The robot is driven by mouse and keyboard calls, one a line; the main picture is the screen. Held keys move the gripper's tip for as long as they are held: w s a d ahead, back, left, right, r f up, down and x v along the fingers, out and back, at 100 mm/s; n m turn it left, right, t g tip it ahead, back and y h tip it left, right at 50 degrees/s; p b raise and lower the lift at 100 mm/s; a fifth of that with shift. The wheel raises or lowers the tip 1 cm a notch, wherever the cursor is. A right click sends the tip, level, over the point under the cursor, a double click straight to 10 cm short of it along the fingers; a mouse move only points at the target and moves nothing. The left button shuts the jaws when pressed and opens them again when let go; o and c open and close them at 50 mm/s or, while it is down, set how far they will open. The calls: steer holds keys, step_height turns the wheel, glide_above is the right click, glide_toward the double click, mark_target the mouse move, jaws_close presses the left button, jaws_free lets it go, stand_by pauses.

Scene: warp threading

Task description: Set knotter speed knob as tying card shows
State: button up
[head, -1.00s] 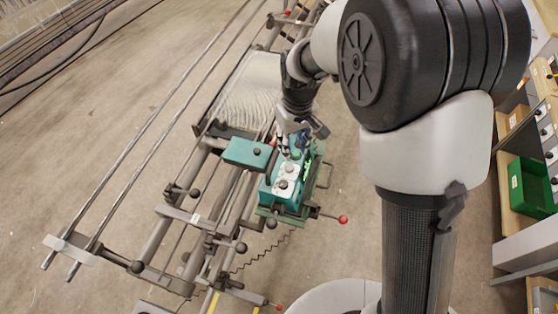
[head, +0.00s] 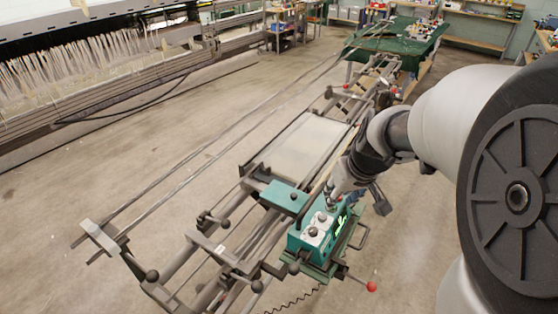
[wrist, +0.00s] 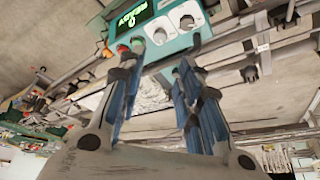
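The teal knotter box (head: 302,240) sits on the carriage of the long frame. Its pale top panel carries dark round knobs (head: 322,217). In the wrist view its panel is upside down at the top, with a lit green display (wrist: 132,14), two white-marked knobs (wrist: 187,22) and red and green buttons (wrist: 137,42). My gripper (wrist: 156,64) is open, its two blue-padded fingers apart with nothing held between them. In the head view my gripper (head: 333,198) is at the box's far end, close over the panel. I cannot tell whether it touches. I cannot make out the tying card.
A teal block (head: 284,197) stands left of the box on the frame. A red-tipped lever (head: 371,286) sticks out at the front right. Long rails (head: 190,170) run along the left. A green-covered table (head: 398,40) stands far back.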

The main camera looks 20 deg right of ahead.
mark_target(323, 216)
steer(key=b+x, duration=0.4)
steer(key=x, duration=1.2)
steer(key=shift+s+b, duration=0.1)
steer(key=shift+b, duration=0.2)
steer(key=shift+c, duration=0.6)
jaws_close()
